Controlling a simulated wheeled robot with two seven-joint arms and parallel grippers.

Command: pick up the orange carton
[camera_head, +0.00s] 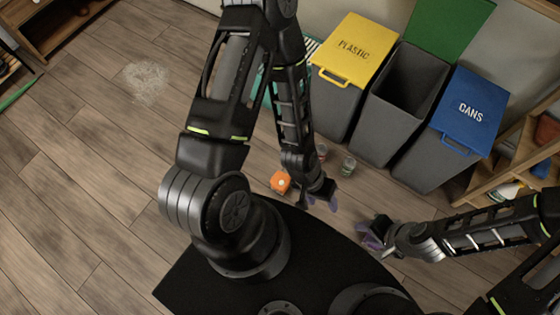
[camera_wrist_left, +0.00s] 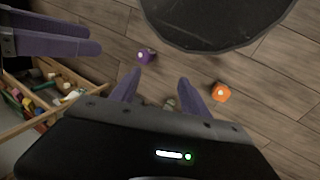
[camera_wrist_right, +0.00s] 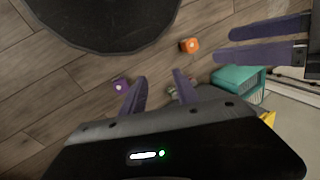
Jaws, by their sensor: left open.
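The orange carton (camera_head: 281,182) is on the wooden floor near the edge of my base, just left of my left gripper (camera_head: 321,202). It also shows right of the fingers in the left wrist view (camera_wrist_left: 221,92) and near the top in the right wrist view (camera_wrist_right: 189,45). Nothing touches it. My left gripper is open and empty, its purple fingers apart. My right gripper (camera_head: 374,237) is off to the right, farther from the carton. Its fingers are apart and empty in the right wrist view (camera_wrist_right: 160,87).
A purple carton (camera_wrist_left: 147,55) is on the floor. Two cans (camera_head: 347,165) (camera_head: 321,152) stand before the yellow-lidded plastic bin (camera_head: 340,90), open grey bin (camera_head: 400,100) and blue-lidded cans bin (camera_head: 445,140). A wooden shelf (camera_head: 500,175) is at right. The left floor is largely clear.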

